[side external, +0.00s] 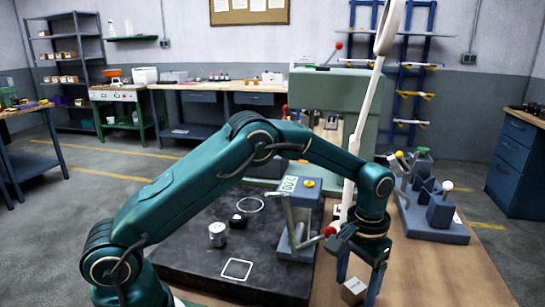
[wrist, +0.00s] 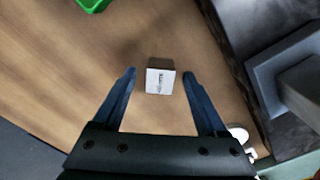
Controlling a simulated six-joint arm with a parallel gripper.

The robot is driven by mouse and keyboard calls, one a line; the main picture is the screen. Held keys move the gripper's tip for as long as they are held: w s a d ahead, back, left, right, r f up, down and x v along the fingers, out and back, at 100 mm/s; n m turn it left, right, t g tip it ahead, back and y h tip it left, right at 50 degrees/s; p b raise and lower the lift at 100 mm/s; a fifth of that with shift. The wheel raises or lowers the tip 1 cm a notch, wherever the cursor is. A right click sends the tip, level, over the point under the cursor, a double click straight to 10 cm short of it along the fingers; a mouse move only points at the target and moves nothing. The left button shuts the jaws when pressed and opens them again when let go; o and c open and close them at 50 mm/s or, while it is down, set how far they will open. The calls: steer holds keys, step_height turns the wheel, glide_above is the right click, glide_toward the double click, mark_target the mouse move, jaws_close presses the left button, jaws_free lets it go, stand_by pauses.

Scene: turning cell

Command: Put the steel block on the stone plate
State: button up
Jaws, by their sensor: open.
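The steel block (side external: 354,291) is a small light-grey cube with dark marking on one face. It sits on the wooden bench to the right of the stone plate (side external: 180,258), a dark slab with a white square outline and a white circle on it. My gripper (side external: 357,284) points down over the block, with its fingers on either side. In the wrist view the block (wrist: 160,77) lies between the open fingertips (wrist: 160,74), with a gap on the left and a smaller one on the right.
A metal cylinder (side external: 217,235) and a dark knobbed piece (side external: 238,221) stand on the plate. A grey-blue device with a red-knobbed lever (side external: 299,220) stands at its right side. A lever fixture (side external: 434,220) is farther right. A green object (wrist: 94,4) shows in the wrist view.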

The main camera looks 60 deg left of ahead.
steer(key=shift+f, duration=0.5)
jaws_close()
steer(key=shift+r, duration=0.15)
